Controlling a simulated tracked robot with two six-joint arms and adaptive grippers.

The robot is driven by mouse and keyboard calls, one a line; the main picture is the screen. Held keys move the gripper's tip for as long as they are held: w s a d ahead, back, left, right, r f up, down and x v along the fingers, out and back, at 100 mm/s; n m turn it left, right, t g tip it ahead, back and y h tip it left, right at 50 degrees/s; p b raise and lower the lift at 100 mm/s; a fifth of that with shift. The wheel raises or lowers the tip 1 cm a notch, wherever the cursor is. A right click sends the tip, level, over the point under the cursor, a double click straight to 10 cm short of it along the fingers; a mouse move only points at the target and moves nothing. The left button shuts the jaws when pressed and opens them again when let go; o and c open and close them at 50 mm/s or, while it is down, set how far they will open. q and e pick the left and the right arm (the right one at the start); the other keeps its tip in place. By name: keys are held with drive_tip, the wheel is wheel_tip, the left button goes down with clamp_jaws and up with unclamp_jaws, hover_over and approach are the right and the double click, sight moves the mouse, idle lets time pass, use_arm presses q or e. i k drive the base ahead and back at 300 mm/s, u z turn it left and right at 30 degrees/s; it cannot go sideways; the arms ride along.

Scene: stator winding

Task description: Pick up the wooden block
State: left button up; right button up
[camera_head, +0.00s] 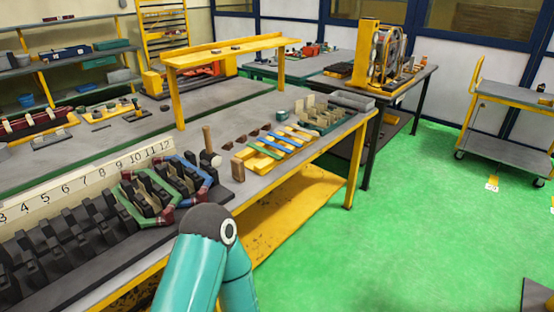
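The wooden block (238,169) is a small brown upright piece on the grey workbench (222,196), close to its front edge. It stands just right of a mallet (208,147) with an upright wooden handle. A teal arm of mine with a dark joint rises at the bottom centre, in front of the bench and below the block. No gripper fingers show in this view, and nothing is seen touching the block.
Left of the block is a dark slotted stator (68,230) with green and blue coils and a numbered strip (88,180). Right of it lie small brown pieces, yellow and blue tools (287,142) and a tray of parts (322,116). The green floor (400,220) at right is mostly clear.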

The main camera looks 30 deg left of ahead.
sight(237, 164)
drive_tip(key=u, duration=0.2)
drive_tip(key=i, duration=1.1)
drive_tip(key=u, duration=0.7)
drive_tip(key=k, duration=0.75)
drive_tip(key=u, duration=0.2)
drive_tip(key=i, duration=0.8)
drive_tip(key=z, duration=0.1)
